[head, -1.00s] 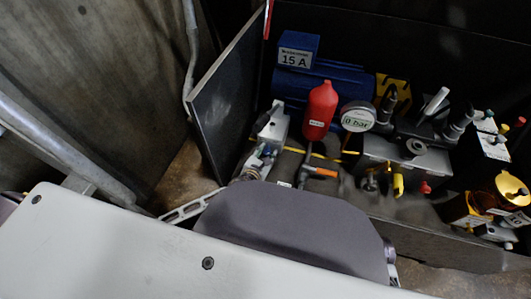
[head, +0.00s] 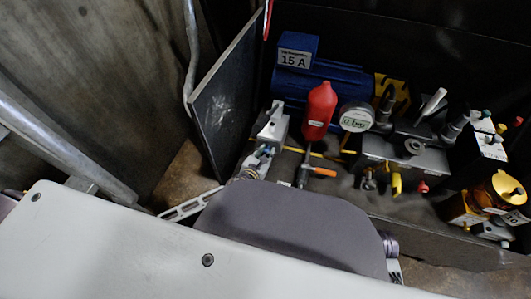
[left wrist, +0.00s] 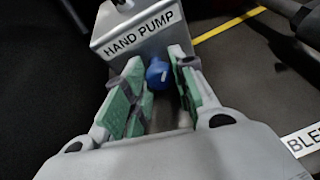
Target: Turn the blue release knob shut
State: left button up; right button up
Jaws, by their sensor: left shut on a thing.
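The blue release knob (left wrist: 159,74) is at the front of the grey block labelled HAND PUMP (left wrist: 140,35) in the left wrist view. My left gripper (left wrist: 156,67) has its green-padded fingers on both sides of the knob and is shut on it. In the head view the hand pump (head: 271,125) stands left of the red bottle, and the fingertips of my left gripper (head: 262,158) are at its near side. The knob's marking and turn angle are too small to read. My right gripper is in neither view.
A red bottle (head: 319,108), a gauge (head: 356,117) and an orange-handled valve (head: 320,171) stand right of the pump. A dark upright panel (head: 230,95) is close on its left. A blue motor (head: 330,84) lies behind. My pale arm covers the foreground.

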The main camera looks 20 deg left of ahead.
pick_arm(q)
jog(key=shift+n+h+p, duration=0.35)
jog(key=shift+n+h, duration=0.15)
jog(key=shift+n, duration=0.1)
jog(key=shift+n+h, duration=0.3)
jog(key=shift+n, duration=0.2)
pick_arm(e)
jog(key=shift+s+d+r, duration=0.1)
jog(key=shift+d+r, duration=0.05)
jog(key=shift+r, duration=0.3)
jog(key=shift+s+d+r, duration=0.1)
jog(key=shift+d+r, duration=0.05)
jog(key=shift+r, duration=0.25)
pick_arm(q)
jog(key=o, duration=0.8)
jog(key=shift+c, duration=0.2)
jog(key=shift+s+a, duration=0.1)
jog(key=shift+s, duration=0.05)
jog(key=shift+v, duration=5.85)
